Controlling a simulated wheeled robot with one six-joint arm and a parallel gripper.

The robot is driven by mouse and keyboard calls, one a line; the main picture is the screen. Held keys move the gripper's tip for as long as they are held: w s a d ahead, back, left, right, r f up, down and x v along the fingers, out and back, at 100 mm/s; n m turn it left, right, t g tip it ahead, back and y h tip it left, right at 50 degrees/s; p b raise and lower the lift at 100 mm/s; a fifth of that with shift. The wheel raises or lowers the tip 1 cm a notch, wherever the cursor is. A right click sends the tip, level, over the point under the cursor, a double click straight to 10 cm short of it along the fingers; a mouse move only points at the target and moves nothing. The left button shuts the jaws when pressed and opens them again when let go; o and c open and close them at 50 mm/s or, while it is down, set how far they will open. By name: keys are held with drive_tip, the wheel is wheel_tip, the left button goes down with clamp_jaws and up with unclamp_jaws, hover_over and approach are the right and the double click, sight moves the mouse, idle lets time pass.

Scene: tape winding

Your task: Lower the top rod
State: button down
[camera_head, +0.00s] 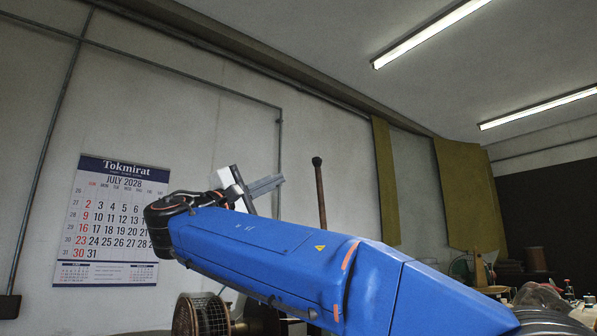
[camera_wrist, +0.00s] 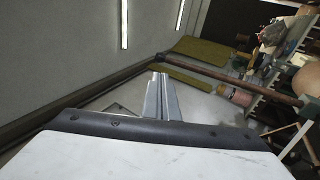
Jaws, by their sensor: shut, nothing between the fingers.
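A reddish-brown rod with a dark round knob on its end (camera_head: 321,195) stands nearly upright in the head view. Its lower part is hidden behind my blue arm. In the wrist view the rod (camera_wrist: 225,78) slants from the upper middle down to the right, beyond my fingers. My gripper (camera_head: 280,181) is to the left of the rod in the head view, a little below the knob. Its grey fingers point right toward the rod, with a visible gap between them and it. In the wrist view the fingers of my gripper (camera_wrist: 159,76) are together and empty.
A wire-mesh reel (camera_head: 201,315) stands low, below my arm. A wall calendar (camera_head: 112,220) hangs at the left. Shelves with several objects (camera_wrist: 270,85) show at the right of the wrist view. The space above my arm is open.

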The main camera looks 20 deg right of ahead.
sight(315, 163)
drive_tip(key=x, duration=1.3)
drive_tip(key=shift+w+d+r, duration=0.15)
drive_tip(key=shift+w+d, duration=0.05)
drive_tip(key=shift+d, duration=0.15)
drive_tip(key=shift+d, duration=0.1)
